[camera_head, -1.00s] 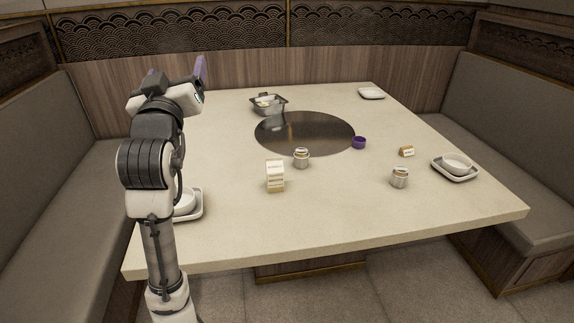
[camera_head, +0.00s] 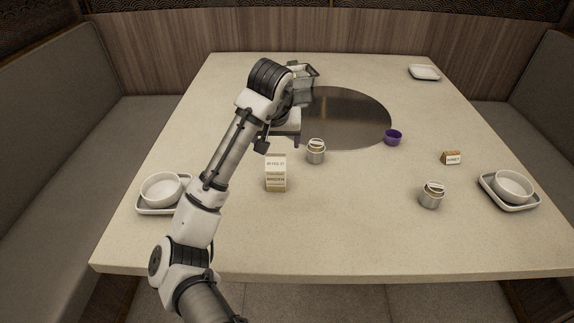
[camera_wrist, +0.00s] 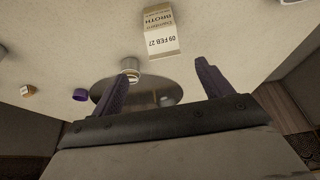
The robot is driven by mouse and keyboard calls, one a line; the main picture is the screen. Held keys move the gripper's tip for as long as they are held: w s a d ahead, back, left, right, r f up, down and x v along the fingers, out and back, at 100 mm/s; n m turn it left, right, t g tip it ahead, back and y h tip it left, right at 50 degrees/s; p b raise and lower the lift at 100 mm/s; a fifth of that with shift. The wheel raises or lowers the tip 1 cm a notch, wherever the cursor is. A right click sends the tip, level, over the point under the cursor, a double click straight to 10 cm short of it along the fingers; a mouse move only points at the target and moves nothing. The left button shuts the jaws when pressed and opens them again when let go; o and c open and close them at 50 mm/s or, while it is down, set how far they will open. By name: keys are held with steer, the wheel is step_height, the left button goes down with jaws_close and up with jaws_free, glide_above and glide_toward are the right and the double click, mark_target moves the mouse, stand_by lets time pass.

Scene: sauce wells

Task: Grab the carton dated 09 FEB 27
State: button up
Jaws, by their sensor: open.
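The carton (camera_head: 276,174) is a small cream box with a tan label band, upright on the table left of centre. In the wrist view the carton (camera_wrist: 160,32) shows the words BROTH and 09 FEB 27 and lies beyond the fingertips. My gripper (camera_head: 280,143) is above the table, on the far side of the carton, pointing down towards the table. In the wrist view my gripper (camera_wrist: 160,80) has its two purple fingers wide apart with nothing between them. The carton is apart from the fingers.
A lidded jar (camera_head: 316,152) stands close to the right of the carton. A dark round turntable (camera_head: 350,110) lies behind, with a metal caddy (camera_head: 303,74). A purple cup (camera_head: 393,138), a HONEY box (camera_head: 452,158) and another jar (camera_head: 432,196) are to the right. A bowl (camera_head: 162,188) sits left.

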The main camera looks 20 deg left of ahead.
mark_target(276, 164)
steer(key=x, duration=0.7)
steer(key=shift+a+f, duration=0.2)
steer(key=shift+f, duration=0.2)
steer(key=shift+p+x, duration=0.55)
steer(key=shift+x, duration=2.45)
steer(key=shift+a, duration=0.15)
steer(key=c, duration=1.3)
steer(key=shift+r, duration=0.1)
steer(key=shift+c, duration=0.7)
steer(key=shift+r, duration=0.1)
